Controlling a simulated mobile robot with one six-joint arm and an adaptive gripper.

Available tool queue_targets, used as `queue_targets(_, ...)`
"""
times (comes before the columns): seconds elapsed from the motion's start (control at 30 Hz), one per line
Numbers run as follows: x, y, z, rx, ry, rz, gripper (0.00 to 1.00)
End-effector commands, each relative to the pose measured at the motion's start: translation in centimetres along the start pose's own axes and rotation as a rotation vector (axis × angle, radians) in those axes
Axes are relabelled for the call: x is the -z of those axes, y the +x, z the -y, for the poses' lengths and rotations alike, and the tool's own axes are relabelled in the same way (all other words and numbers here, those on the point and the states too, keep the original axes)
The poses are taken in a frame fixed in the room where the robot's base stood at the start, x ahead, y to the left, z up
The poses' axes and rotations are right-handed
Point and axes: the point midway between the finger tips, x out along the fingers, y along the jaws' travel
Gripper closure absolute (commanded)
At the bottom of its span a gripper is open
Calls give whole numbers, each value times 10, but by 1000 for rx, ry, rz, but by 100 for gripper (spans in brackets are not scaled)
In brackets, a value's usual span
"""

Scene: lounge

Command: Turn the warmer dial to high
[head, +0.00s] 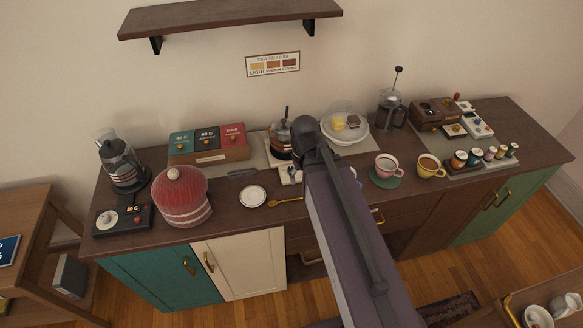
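A glass teapot (280,138) with dark tea stands at the middle of the counter, left of my arm. A small pale unit (290,175) sits just in front of it, partly covered by my arm; it may be the warmer's control, but I cannot make out a dial setting. Another control box (122,217), black with a round pale knob and a red part, lies at the counter's left end by an electric kettle (122,163). My arm reaches up from the bottom over the middle of the counter. No gripper fingers show.
A red knitted tea cosy (181,200), white saucer (252,197) and gold spoon (285,201) stand left of my arm. A tea box (208,150) is behind. Pink (386,167) and yellow (430,168) cups, several jars and a French press (391,108) stand right. A shelf (230,14) hangs above.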

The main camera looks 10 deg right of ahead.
Motion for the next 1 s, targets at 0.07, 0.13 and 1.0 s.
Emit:
queue_targets(0.07,18,-2,0,0,-24,0,28)
queue_targets(0.13,37,-3,2,0,-50,0,28)
queue_targets(1.0,153,-10,1,1,-307,-1,28)
